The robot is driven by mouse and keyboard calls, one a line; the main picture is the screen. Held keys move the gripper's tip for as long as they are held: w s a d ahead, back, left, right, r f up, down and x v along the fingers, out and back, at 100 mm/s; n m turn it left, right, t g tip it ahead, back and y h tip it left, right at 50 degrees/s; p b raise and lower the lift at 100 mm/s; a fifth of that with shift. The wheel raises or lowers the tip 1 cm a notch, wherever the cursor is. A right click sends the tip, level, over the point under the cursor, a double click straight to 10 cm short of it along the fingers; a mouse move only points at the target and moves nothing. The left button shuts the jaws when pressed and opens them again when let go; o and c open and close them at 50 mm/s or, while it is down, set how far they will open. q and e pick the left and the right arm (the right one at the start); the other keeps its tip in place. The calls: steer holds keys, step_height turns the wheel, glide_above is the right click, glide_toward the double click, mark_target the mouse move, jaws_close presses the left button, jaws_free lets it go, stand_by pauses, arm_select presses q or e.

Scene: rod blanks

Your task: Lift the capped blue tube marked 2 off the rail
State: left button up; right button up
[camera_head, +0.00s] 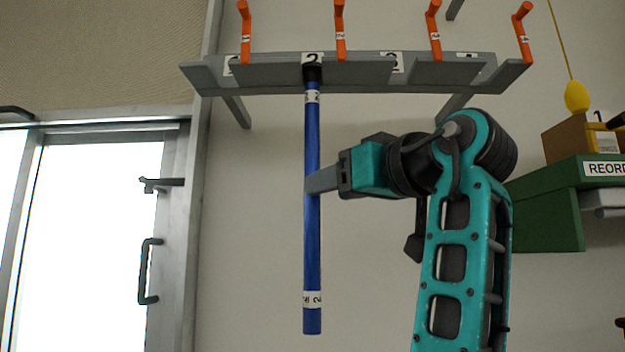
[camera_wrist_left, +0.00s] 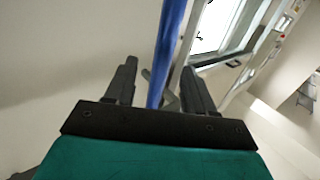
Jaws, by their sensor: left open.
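The blue tube (camera_head: 312,240) hangs upright from the grey rail (camera_head: 290,76), below the label 2. It has a dark cap at its top, and white labels near the top and bottom. My left gripper (camera_head: 318,181) is at the tube's middle, coming from the right in the head view. In the left wrist view the tube (camera_wrist_left: 168,50) runs between the two open fingers (camera_wrist_left: 158,90), with gaps visible on both sides. The head view does not show the far finger clearly. My right gripper is not in view.
Several orange pegs (camera_head: 340,30) stick up along the rail, and its other slots hold no tubes. A green shelf (camera_head: 545,210) with a brown box (camera_head: 570,142) is at the right. A yellow pull (camera_head: 577,97) hangs above it. A glazed door (camera_head: 90,230) is at the left.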

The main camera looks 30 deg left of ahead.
arm_select(q)
steer(key=shift+p+x, duration=0.35)
steer(key=shift+x, duration=2.4)
steer(key=shift+s+r, duration=0.15)
steer(key=shift+s, duration=0.05)
jaws_close()
